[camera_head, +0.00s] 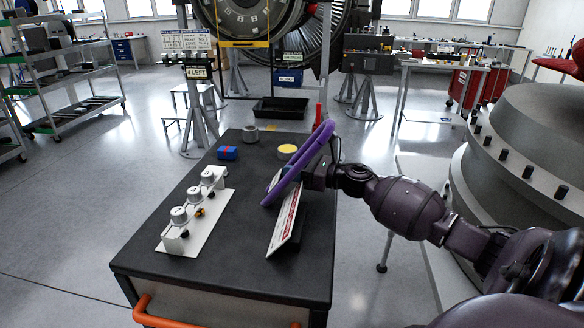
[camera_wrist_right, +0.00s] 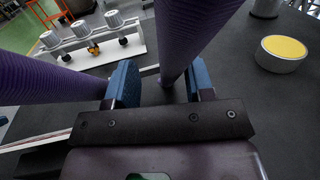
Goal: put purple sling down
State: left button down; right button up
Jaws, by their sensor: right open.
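The purple sling (camera_head: 299,163) is a long closed loop standing tilted over the right side of the dark cart top, beside a leaning white sign with red print (camera_head: 286,219). My right gripper (camera_head: 291,174) is at the loop, partly hidden by it. In the right wrist view the gripper (camera_wrist_right: 162,88) is open, its blue fingers apart. One strand of the sling (camera_wrist_right: 190,35) runs down between or just beyond the fingers, and another strand (camera_wrist_right: 45,82) passes left of them. Whether the fingers touch the sling, I cannot tell. My left gripper is not in view.
On the cart top (camera_head: 235,250) stand a white rack with several white knobs (camera_head: 180,216), a blue-and-red block (camera_head: 228,153), a grey cup (camera_head: 250,134) and a yellow-topped tin (camera_head: 288,149). The cart's front middle is clear. A large grey round housing (camera_head: 530,150) stands at right.

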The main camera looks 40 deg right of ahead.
jog(key=shift+o, duration=0.5)
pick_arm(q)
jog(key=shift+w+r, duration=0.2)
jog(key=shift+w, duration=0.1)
pick_arm(e)
jog(key=o, duration=0.9)
jog(key=b+v, duration=0.1)
jog(key=v, duration=0.8)
jog(key=shift+d, duration=0.1)
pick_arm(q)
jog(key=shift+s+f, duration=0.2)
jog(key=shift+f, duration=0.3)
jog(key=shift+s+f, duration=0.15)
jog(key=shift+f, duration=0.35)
pick_arm(e)
jog(key=shift+v, duration=0.85)
jog(key=c, duration=0.9)
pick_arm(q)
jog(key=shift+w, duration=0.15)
pick_arm(e)
grip_shut()
